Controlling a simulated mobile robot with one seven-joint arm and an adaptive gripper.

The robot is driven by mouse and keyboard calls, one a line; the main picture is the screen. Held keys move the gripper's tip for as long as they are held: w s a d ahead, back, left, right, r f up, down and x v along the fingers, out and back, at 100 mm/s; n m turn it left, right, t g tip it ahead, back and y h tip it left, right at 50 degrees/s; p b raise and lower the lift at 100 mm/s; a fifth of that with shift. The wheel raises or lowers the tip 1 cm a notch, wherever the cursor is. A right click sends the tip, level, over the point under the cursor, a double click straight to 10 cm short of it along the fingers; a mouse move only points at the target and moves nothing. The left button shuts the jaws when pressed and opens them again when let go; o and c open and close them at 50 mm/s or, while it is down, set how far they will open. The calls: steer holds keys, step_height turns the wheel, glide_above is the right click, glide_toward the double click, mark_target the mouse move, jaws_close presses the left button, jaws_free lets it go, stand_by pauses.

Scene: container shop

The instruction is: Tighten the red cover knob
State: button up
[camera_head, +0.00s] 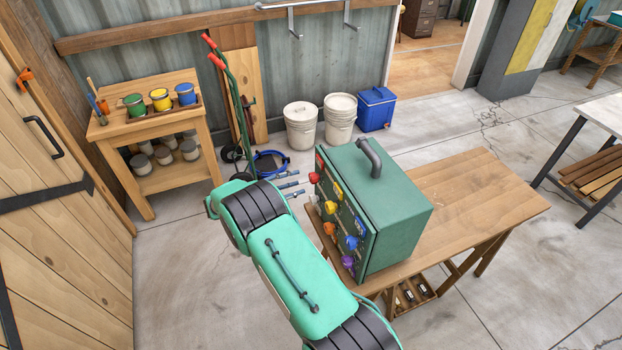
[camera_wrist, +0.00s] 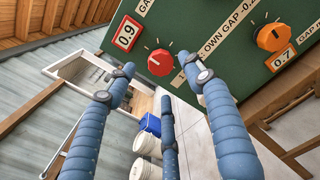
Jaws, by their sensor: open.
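The red knob (camera_head: 315,178) is at the top of the knobbed face of a green cabinet (camera_head: 400,215) on the wooden table. My gripper (camera_head: 298,185) is at that face, with its blue fingers pointing toward the red knob. In the wrist view the red knob (camera_wrist: 160,63) lies between the tips of my open gripper (camera_wrist: 157,82), with visible space on both sides; its distance in depth is hard to tell. A red-framed "0.9" plate (camera_wrist: 126,33) is beside it. The orange knob (camera_wrist: 272,38) is right of the fingers, near a "0.7" plate.
Yellow (camera_head: 331,207), orange (camera_head: 330,228), blue (camera_head: 351,243) and purple (camera_head: 348,262) knobs share the face. The cabinet has a dark top handle (camera_head: 370,157). The wooden table (camera_head: 475,205) is bare to its right. Buckets (camera_head: 300,125) and a blue cooler (camera_head: 377,108) stand behind.

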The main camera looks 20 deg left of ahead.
mark_target(310, 179)
steer(key=shift+x, duration=3.5)
steer(key=c, duration=1.2)
